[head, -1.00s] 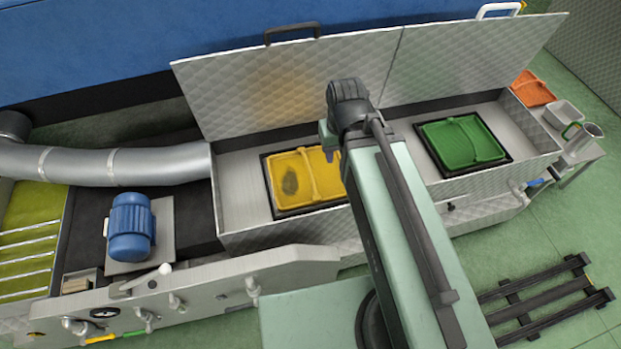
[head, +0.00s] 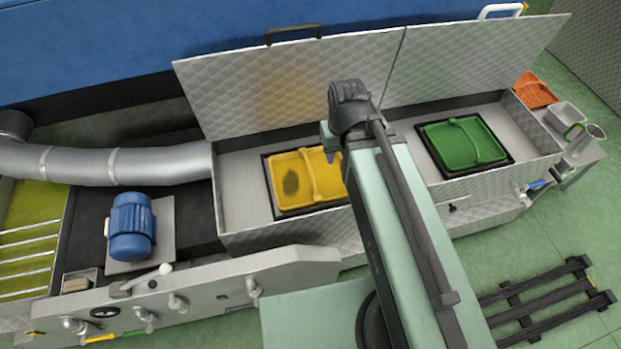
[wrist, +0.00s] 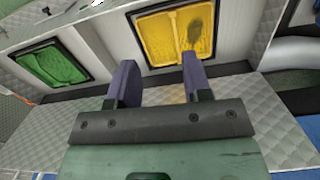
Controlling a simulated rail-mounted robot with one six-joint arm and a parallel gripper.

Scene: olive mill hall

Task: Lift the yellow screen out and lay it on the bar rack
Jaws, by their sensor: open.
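The yellow screen (head: 311,176) sits in a black-edged frame in the left bay of the steel trough, with a raised bar across it and a dark patch on its left part. It also shows in the wrist view (wrist: 168,36). My gripper (wrist: 157,78) is open and empty in the wrist view; its purple fingers point toward the yellow screen and appear apart from it. In the head view my arm hides most of the gripper. The dark bar rack (head: 545,300) lies at the lower right, near floor level, partly hidden by my arm.
A green screen (head: 462,143) sits in the right bay. Two raised lids (head: 290,85) stand behind the bays. An orange screen (head: 533,90), a bin and a jug (head: 587,138) are at the far right. A blue motor (head: 130,226) and a large pipe (head: 150,165) are at left.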

